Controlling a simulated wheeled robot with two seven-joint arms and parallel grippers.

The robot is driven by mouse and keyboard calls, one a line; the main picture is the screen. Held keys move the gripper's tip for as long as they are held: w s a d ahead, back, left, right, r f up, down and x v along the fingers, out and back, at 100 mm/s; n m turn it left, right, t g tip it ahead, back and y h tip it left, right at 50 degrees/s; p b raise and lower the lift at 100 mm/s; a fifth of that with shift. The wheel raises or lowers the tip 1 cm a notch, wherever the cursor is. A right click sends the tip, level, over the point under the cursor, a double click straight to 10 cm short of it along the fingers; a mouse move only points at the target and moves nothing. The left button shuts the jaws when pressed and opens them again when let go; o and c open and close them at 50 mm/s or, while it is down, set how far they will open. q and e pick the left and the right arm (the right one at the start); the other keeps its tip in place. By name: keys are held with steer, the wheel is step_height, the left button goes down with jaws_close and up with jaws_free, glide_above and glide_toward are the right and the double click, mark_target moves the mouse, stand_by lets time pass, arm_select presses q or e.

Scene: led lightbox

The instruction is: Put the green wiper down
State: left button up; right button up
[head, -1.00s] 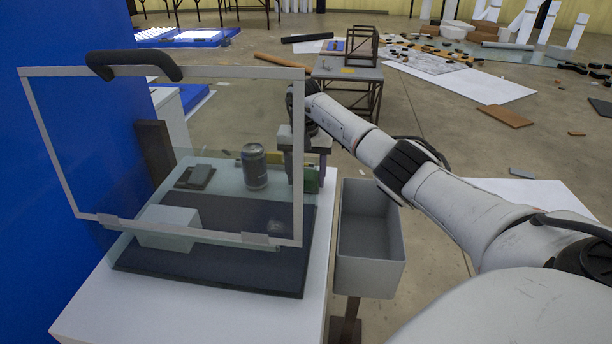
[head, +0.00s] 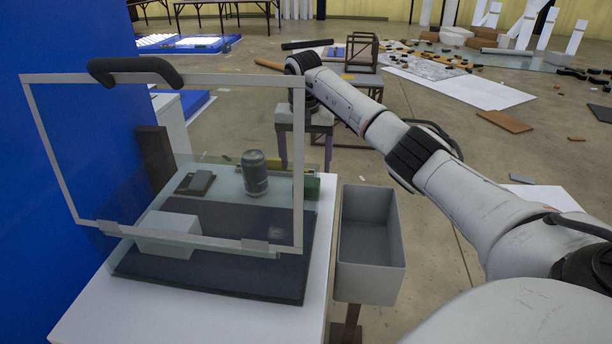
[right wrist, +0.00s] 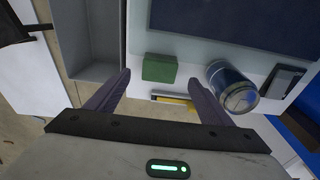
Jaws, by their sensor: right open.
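The green wiper (head: 312,186) lies at the back right of the white table, partly hidden by the frame of the clear lid. In the right wrist view it is a small green block (right wrist: 160,68) resting on the white surface. My right gripper (head: 305,155) is above and behind the wiper, apart from it. Its two fingers are spread, and in the right wrist view the gap between the fingertips (right wrist: 160,86) is empty, with the wiper just beyond it. My left gripper is not in view.
A dark can (head: 254,174) stands left of the wiper. A yellow-and-black tool (right wrist: 173,100) lies close to the wiper. The raised clear lid (head: 88,150) stands over a dark panel (head: 215,272) and white block (head: 166,236).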

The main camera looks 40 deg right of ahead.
steer(key=r, duration=0.4)
steer(key=shift+s+a+r, duration=0.2)
stand_by(0.3)
